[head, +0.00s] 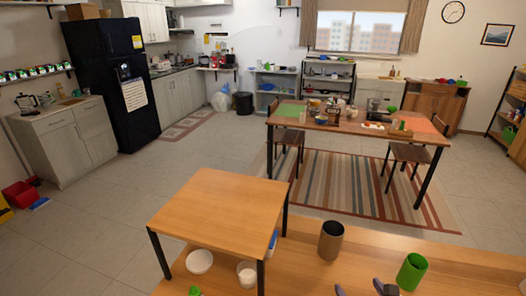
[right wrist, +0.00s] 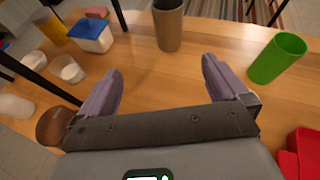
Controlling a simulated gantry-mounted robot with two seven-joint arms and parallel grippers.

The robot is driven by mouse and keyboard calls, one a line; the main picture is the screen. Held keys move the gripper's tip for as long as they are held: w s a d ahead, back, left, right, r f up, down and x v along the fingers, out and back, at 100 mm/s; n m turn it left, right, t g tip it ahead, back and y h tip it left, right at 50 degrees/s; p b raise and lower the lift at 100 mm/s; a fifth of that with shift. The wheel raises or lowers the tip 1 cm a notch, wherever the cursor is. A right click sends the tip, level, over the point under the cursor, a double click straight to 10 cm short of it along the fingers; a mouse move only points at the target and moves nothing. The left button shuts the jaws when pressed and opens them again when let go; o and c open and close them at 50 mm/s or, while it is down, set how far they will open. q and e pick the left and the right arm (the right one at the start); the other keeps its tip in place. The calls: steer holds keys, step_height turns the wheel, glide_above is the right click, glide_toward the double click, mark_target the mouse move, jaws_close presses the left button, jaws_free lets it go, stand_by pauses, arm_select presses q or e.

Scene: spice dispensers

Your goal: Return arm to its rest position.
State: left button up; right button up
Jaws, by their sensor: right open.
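My right gripper (head: 362,288) shows at the bottom edge of the head view, above the wooden table. In the right wrist view its purple-grey fingers (right wrist: 162,88) are spread wide, with only bare table seen between them. A brown cylinder (head: 331,240) stands on the table ahead of the gripper; it also shows in the right wrist view (right wrist: 168,25). A green cylinder (head: 411,271) stands to the right of the gripper and apart from it, also in the right wrist view (right wrist: 277,58). My left gripper is not in view.
A raised wooden shelf (head: 221,212) stands on the table's left part. White bowls (head: 199,262) sit under it. A white box with a blue lid (right wrist: 92,35) and a yellow cylinder (right wrist: 53,29) stand at left. A red object (right wrist: 301,150) is close at lower right.

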steer(key=s+d+f+m+g+h, duration=0.2)
steer(key=s+d+f+m+g, duration=0.15)
steer(key=s+m, duration=0.6)
steer(key=s+d+f+m+g+h, duration=0.25)
steer(key=s+d+m, duration=0.25)
steer(key=s+m, duration=0.4)
steer(key=s+d+f+m+g+h, duration=0.2)
steer(key=s+d+f+m, duration=0.15)
steer(key=s+m, duration=0.5)
steer(key=a+f+m+g+y, duration=0.25)
steer(key=a+m+y, duration=0.5)
steer(key=a, duration=0.75)
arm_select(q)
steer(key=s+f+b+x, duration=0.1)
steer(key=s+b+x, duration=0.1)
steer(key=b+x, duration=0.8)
arm_select(e)
step_height(320, 180, down, 11)
steer(key=h, duration=0.2)
arm_select(q)
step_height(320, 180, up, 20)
steer(key=p, duration=1.9)
arm_select(e)
step_height(320, 180, up, 19)
steer(key=shift+s+d+r+m+t, duration=0.15)
steer(key=shift+s+d+m+t, duration=0.05)
steer(key=shift+s+m+t, duration=0.2)
